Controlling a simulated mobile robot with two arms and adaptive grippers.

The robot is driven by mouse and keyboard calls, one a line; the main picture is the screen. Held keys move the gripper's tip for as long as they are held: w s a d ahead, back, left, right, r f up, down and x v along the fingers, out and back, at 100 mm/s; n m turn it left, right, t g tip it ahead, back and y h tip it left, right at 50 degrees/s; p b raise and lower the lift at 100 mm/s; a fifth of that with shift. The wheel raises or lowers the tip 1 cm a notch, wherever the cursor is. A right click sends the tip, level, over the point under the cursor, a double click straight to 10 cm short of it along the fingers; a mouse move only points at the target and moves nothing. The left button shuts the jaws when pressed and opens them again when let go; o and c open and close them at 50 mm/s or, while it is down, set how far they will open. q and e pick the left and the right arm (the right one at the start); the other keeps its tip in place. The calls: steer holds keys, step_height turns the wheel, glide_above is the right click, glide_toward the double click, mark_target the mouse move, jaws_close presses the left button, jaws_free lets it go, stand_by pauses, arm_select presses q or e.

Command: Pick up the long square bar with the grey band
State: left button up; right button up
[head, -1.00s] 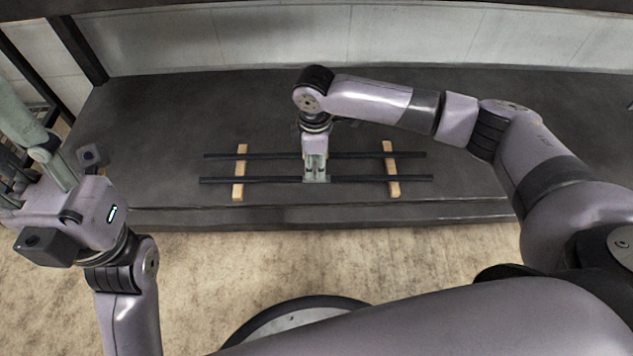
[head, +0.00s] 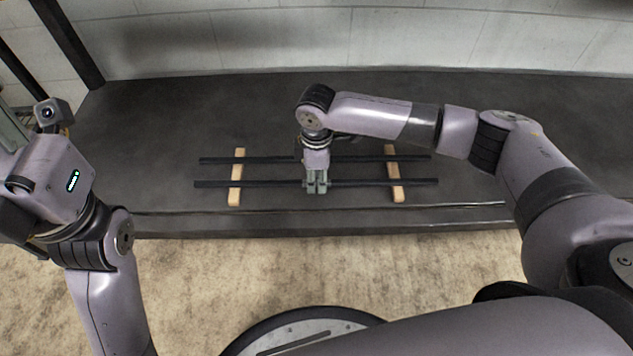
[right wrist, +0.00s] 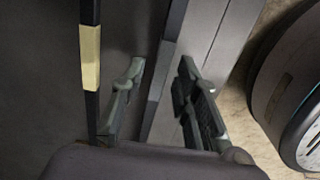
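Two long dark bars lie side by side across two wooden strips. In the right wrist view, the near bar has a grey band (right wrist: 156,98), and the far bar (right wrist: 91,105) has a pale yellow band. The near bar (head: 250,184) runs under my right gripper (head: 317,186) in the head view. In the right wrist view the right gripper (right wrist: 163,100) is open, its two green fingers apart with the grey-banded bar between them. I cannot tell whether they touch it. My left gripper (head: 12,130) is at the left edge, its fingers mostly out of frame.
The wooden strips (head: 236,194) and (head: 397,192) stand on a dark platform (head: 150,120) with a stepped front edge. A pale wall (head: 400,40) rises behind it. The platform is clear on both sides of the bars.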

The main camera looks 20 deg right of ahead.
jaws_close()
stand_by(0.4)
steer(key=shift+w+r, duration=0.1)
stand_by(0.4)
